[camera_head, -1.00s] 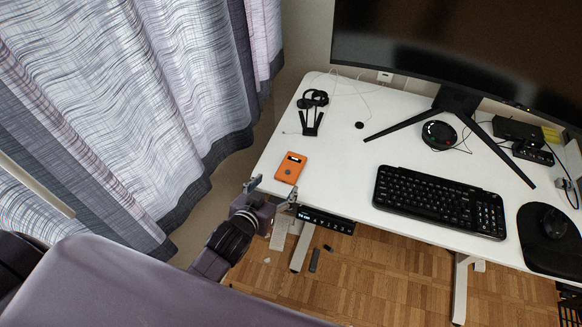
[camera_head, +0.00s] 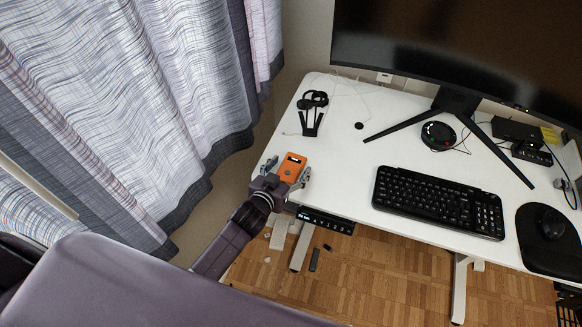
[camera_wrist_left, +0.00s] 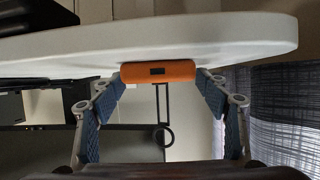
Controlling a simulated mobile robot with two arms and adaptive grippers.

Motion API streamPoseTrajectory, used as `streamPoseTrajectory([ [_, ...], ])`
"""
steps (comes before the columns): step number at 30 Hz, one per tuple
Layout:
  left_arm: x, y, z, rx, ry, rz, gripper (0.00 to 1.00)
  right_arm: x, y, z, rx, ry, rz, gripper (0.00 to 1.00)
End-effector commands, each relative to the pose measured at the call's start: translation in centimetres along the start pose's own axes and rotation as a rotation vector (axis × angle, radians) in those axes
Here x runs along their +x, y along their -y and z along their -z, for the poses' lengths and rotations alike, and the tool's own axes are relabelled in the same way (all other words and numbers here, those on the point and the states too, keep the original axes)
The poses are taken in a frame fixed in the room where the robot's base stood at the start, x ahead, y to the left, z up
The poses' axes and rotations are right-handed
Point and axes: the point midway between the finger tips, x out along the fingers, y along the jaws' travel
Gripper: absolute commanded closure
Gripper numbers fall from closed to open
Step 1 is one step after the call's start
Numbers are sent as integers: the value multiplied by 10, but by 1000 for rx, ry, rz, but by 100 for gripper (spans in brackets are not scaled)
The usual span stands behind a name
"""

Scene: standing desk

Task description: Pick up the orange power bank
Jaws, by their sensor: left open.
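The orange power bank (camera_head: 291,167) lies flat on the white desk near its left front corner, with a small dark display at its far end. In the left wrist view the power bank (camera_wrist_left: 158,72) shows end-on between the fingers. My left gripper (camera_head: 285,172) is open, with one finger on each side of the power bank; in the left wrist view the gripper (camera_wrist_left: 160,115) shows gaps between the fingers and its sides. The near part of the power bank is partly hidden by the gripper in the head view. My right gripper is out of view.
The white desk (camera_head: 345,165) is clear right of the power bank up to the black keyboard (camera_head: 438,201). A black headset stand (camera_head: 312,117) stands behind it. A control panel (camera_head: 325,220) is under the front edge. A curtain (camera_head: 110,100) hangs at left.

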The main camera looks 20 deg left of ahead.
Motion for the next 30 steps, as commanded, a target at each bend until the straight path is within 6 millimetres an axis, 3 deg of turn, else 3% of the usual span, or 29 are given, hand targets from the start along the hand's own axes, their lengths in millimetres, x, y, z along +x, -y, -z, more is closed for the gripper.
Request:
streamPoseTrajectory([
  [8, 3, 0, 0, 0, 0, -1, 32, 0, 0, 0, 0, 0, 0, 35],
  [22, 2, -1, 0, -1, 1, -1, 83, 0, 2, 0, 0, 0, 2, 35],
  [30, 2, -1, 2, -1, -2, -1, 84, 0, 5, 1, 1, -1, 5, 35],
])
